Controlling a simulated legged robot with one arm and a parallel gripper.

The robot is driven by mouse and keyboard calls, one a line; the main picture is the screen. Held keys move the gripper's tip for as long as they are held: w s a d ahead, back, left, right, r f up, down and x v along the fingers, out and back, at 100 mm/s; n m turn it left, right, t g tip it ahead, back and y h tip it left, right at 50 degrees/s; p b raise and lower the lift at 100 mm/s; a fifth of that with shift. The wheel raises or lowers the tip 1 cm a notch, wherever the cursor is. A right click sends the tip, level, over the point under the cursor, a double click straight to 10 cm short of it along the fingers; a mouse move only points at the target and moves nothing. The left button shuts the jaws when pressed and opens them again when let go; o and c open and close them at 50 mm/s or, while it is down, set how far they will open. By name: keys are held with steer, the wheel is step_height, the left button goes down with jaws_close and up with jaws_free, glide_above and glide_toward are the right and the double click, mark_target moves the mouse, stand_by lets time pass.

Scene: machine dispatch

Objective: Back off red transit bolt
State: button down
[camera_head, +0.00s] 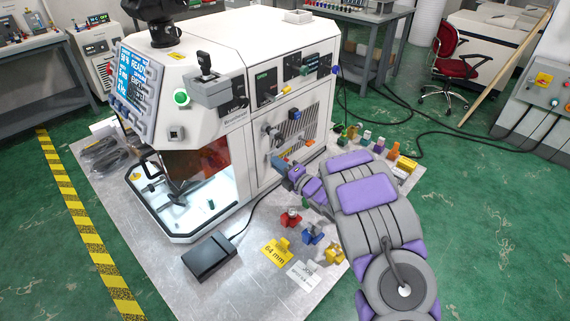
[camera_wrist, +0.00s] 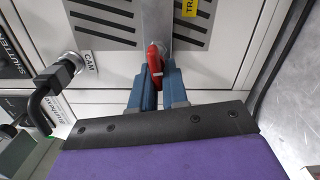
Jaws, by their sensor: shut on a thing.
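The red transit bolt (camera_wrist: 155,60) shows in the wrist view as a red, rounded head at the white machine's side panel, just below a grey slotted plate. My gripper (camera_wrist: 159,76) has its blue fingers closed on either side of the red bolt. In the head view my gripper (camera_head: 282,166) reaches the lower side of the white machine (camera_head: 240,50). The bolt is hard to make out there, and its shaft is hidden in both views.
A black crank handle marked CAM (camera_wrist: 55,85) sticks out left of my gripper. Colored fixtures, a yellow 64 mm card (camera_head: 276,253) and a black pedal (camera_head: 210,256) lie on the grey base plate.

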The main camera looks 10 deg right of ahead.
steer(key=n, duration=0.4)
steer(key=shift+w+d+f, duration=0.1)
steer(key=shift+d+f, duration=0.05)
steer(key=shift+f, duration=0.15)
steer(key=shift+n, duration=0.5)
steer(key=n, duration=0.5)
steer(key=shift+w+d+f+y, duration=0.25)
steer(key=shift+y, duration=0.05)
steer(key=c, duration=1.3)
jaws_free()
steer(key=shift+w+f, duration=0.15)
steer(key=shift+o, duration=1.2)
steer(key=shift+s, duration=0.2)
